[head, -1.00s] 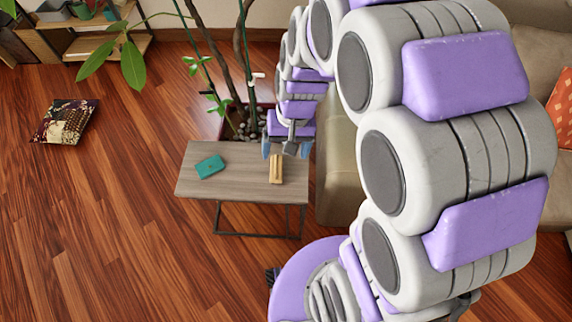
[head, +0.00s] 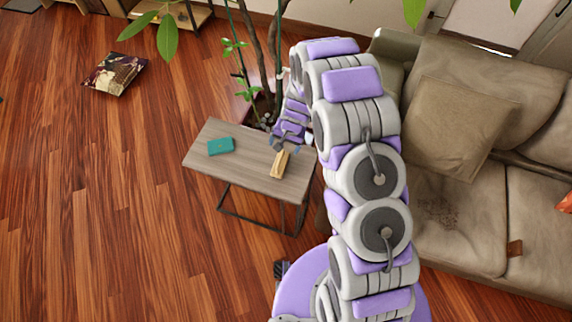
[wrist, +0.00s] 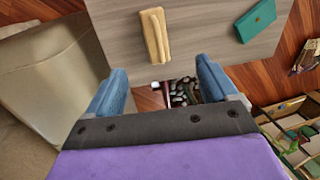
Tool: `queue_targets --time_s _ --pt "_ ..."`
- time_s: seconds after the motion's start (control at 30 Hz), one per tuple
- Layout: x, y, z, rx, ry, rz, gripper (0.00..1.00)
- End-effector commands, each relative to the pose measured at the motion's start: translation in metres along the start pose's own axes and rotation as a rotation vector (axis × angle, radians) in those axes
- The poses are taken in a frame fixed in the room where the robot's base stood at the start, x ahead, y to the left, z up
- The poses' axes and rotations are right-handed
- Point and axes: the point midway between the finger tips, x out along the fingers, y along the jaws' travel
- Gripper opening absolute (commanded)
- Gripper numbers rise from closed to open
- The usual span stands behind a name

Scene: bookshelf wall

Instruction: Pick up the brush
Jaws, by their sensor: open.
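The brush (head: 281,164) is a light wooden block lying on the right part of a small grey-brown table (head: 235,173). In the wrist view the brush (wrist: 155,35) lies on the tabletop, beyond and between my fingers. My gripper (head: 290,143) is at the table's back right edge, just behind the brush in the head view. In the wrist view my gripper (wrist: 163,85) shows two blue fingers spread wide with nothing between them. The fingers are apart from the brush.
A teal box (head: 221,146) lies left of the brush on the table. A potted plant with stones (wrist: 183,92) stands behind the table. A beige sofa (head: 470,200) is on the right. A patterned cushion (head: 114,73) lies on open wooden floor at left.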

Motion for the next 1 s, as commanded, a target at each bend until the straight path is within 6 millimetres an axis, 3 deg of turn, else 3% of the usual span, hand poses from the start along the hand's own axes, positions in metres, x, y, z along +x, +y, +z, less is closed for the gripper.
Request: queue_targets --time_s 0.37,0.8,1.0 --pt "0.031 0.007 -0.005 0.011 0.003 -0.004 0.86" --pt "0.106 0.007 -0.004 0.012 0.001 -0.002 0.86" --pt "0.129 0.006 -0.007 0.011 0.005 -0.005 0.86"
